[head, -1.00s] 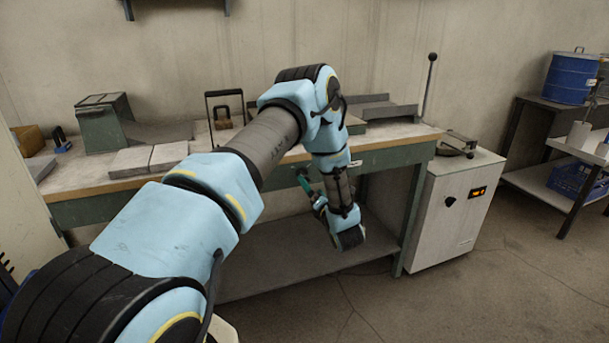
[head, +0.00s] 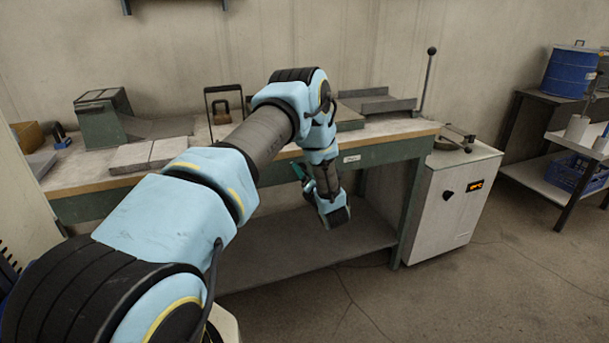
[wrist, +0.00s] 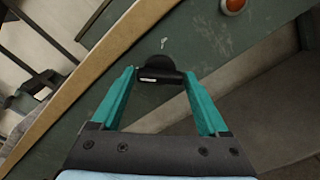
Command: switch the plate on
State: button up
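A black knob (wrist: 160,70) with a pale mark sits on the green front panel (wrist: 205,50) of the bench in the wrist view. A round orange-red lamp (wrist: 233,6) is on the same panel to the upper right; I cannot tell if it is lit. My gripper (wrist: 160,76) is open, its two teal fingers on either side of the knob in the picture; I cannot tell if they touch it. In the head view my gripper (head: 302,172) is at the bench front, where my arm hides the knob and lamp. A flat grey-green block (head: 350,118) lies on the bench, partly hidden by my arm.
The bench's wooden edge (head: 100,186) runs above the panel, with a lower shelf (head: 265,255) below. A grey trough (head: 378,102) is on the bench. Floor in front of the cabinet is clear.

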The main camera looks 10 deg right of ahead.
jog(key=c, duration=1)
jog(key=shift+o, duration=0.2)
jog(key=shift+m+b, duration=0.3)
jog(key=shift+b, duration=0.2)
jog(key=m+b, duration=1.1)
jog(key=m, duration=0.6)
jog(key=shift+m, duration=0.3)
jog(key=o, duration=1.4)
